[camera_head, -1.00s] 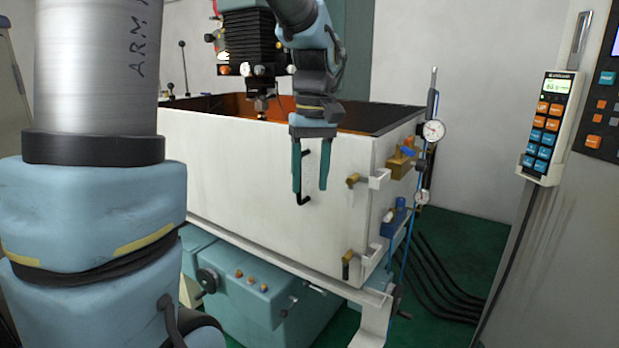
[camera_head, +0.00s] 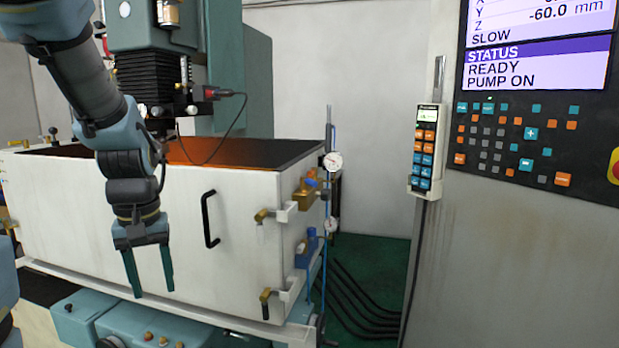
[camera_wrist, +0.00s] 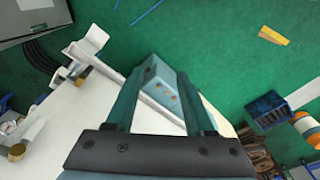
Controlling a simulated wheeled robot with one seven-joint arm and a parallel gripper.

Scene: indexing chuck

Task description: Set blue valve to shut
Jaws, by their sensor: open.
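A brass valve body (camera_head: 303,194) with a small blue lever (camera_head: 312,182) sits at the upper right corner of the white tank (camera_head: 245,245) in the head view. A blue fitting (camera_head: 309,240) sits lower on the same side; which blue part is the named valve I cannot tell for certain. My gripper (camera_head: 153,291) is open and empty, pointing down in front of the tank's face, well left of the valve. In the wrist view its two teal fingers (camera_wrist: 160,76) are apart with nothing held between them. The blue lever is not clear there.
A black handle (camera_head: 207,219) juts from the tank front, right of my gripper. Brass-ended brackets (camera_head: 264,215) stick out near the tank corner. A dial gauge (camera_head: 333,161) stands beside the valve. A control panel (camera_head: 530,110) and pendant (camera_head: 426,150) are at the right.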

